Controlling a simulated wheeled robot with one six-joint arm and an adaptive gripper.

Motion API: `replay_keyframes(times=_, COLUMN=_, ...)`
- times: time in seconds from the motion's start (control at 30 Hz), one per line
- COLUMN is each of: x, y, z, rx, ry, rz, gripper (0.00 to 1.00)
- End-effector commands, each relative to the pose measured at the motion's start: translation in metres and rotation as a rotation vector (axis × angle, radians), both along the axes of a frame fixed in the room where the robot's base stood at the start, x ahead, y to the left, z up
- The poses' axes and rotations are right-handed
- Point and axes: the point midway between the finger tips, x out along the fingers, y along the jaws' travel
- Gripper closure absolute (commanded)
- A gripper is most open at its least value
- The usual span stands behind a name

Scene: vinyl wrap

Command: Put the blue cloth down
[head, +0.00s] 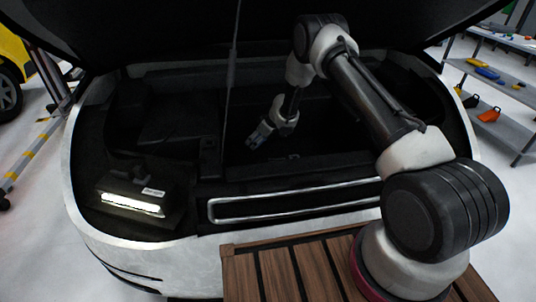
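My gripper (261,134) is small and dim in the head view, reaching down into the dark open front bay of a white car (88,215). Its tip looks pale grey-blue. I cannot tell whether it is open or shut, or whether it holds anything. I cannot make out a blue cloth anywhere; the bay's inside is very dark.
A lit work lamp (132,203) sits at the bay's left front. The raised hood (160,28) hangs above, with a thin rod (231,75) left of my arm. A slatted wooden surface (285,272) is in front. Shelves (505,70) with coloured items stand at right.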

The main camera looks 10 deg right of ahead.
Motion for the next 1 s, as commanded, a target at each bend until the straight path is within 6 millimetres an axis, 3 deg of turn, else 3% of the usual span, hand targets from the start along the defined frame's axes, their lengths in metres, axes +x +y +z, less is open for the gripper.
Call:
replay_keyframes(times=0.43, x=0.0, y=0.0, z=-0.055, rx=-0.001, ry=0.001, rz=-0.002, gripper=0.38)
replay_keyframes(times=0.83, x=0.0, y=0.0, z=-0.062, rx=-0.001, ry=-0.001, rz=-0.004, gripper=0.38)
replay_keyframes(times=0.87, x=0.0, y=0.0, z=-0.062, rx=-0.001, ry=-0.001, rz=-0.003, gripper=0.15)
replay_keyframes(times=0.93, x=0.0, y=0.0, z=-0.062, rx=-0.001, ry=-0.001, rz=-0.003, gripper=0.02)
replay_keyframes(times=1.0, x=0.0, y=0.0, z=-0.062, rx=-0.001, ry=-0.001, rz=-0.003, gripper=0.0)
